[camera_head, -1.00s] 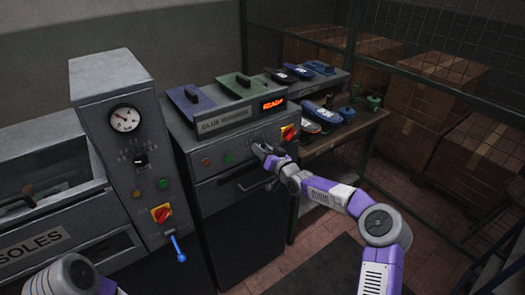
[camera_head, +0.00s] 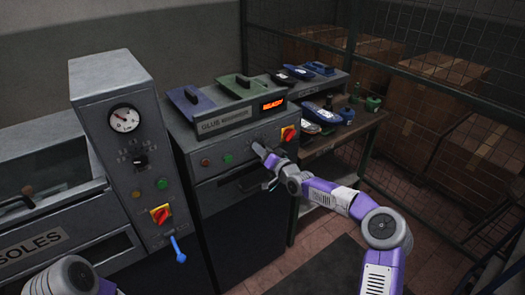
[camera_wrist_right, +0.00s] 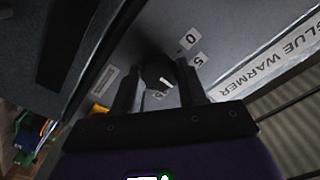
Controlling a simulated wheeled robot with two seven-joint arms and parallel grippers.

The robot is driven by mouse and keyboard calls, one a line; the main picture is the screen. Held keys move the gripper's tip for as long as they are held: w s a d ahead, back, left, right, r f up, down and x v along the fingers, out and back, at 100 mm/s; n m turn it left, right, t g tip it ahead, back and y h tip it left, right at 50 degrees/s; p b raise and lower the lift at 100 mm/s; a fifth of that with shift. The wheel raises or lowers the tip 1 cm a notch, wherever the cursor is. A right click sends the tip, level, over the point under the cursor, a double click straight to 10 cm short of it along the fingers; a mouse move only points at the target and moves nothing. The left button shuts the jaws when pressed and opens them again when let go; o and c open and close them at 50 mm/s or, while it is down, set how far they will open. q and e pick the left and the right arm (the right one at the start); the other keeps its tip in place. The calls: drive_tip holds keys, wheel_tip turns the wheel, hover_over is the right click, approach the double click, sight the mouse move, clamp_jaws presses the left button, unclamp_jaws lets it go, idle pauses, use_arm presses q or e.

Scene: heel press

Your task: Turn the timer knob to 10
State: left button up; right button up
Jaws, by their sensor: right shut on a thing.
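The timer knob (camera_wrist_right: 157,74) is a dark round knob on the grey front of the glue warmer (camera_head: 205,150). In the right wrist view it sits between the two dark fingers of my right gripper (camera_wrist_right: 158,88), which is shut on it. The knob's short white mark points down and right in that view. The label 0 (camera_wrist_right: 190,40) and the label 5 (camera_wrist_right: 198,60) show beside it; another label (camera_wrist_right: 157,95) below is too small to read. In the head view my right gripper (camera_head: 259,151) is at the panel and hides the knob. My left gripper is out of view.
The lit display (camera_head: 272,104) is above.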

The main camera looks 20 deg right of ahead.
drive_tip(key=o, duration=1.1)
drive_tip(key=shift+c, duration=0.2)
drive_tip(key=shift+s, duration=0.1)
drive_tip(key=v, duration=0.7)
drive_tip(key=shift+s, duration=0.2)
